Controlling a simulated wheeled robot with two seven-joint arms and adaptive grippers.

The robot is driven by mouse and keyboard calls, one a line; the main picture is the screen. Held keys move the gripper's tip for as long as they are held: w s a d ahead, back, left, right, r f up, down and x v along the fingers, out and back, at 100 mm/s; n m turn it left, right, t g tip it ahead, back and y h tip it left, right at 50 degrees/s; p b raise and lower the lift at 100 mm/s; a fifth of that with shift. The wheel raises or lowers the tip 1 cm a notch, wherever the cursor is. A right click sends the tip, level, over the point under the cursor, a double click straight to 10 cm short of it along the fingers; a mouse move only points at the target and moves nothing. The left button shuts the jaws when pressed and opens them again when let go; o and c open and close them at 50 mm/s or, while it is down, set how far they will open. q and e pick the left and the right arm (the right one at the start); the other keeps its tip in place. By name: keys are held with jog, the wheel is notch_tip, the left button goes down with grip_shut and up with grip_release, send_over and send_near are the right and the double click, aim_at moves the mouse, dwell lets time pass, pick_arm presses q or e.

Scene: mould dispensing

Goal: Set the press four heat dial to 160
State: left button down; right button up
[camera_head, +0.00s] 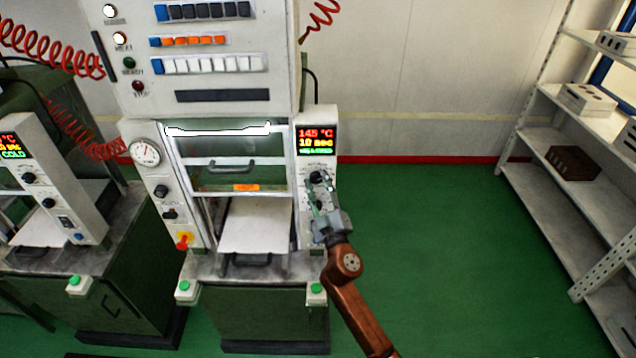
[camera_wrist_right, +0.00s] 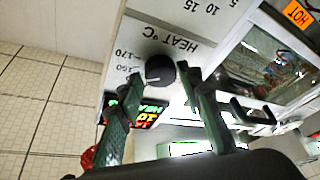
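The heat dial (camera_head: 317,177) is a black knob on the white right-hand panel of the middle press, just below its display (camera_head: 316,141). The display reads 145 °C and 10 sec; its green third line is too small to read. In the right wrist view the dial (camera_wrist_right: 160,71) sits by the printed words HEAT °C, with 170 among the scale numbers. My right gripper (camera_head: 317,191) is at the panel, its fingers pointing at the dial. In the right wrist view its open fingers (camera_wrist_right: 159,80) stand either side of the knob, with gaps showing. My left gripper is out of view.
A second dial with numbers 5, 10, 15 (camera_wrist_right: 213,8) is near the heat dial. The press window (camera_head: 235,160) carries an orange HOT label (camera_head: 246,187). Another press (camera_head: 50,190) stands left, metal shelves (camera_head: 560,190) right. Green floor between press and shelves is clear.

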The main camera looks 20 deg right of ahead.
jog(key=shift+o, duration=1.1)
jog(key=shift+f, duration=0.15)
jog(key=shift+s+f, duration=0.2)
jog(key=shift+s, duration=0.1)
jog(key=v, duration=1.1)
jog(key=shift+s+r, duration=0.2)
jog(key=shift+d, duration=0.15)
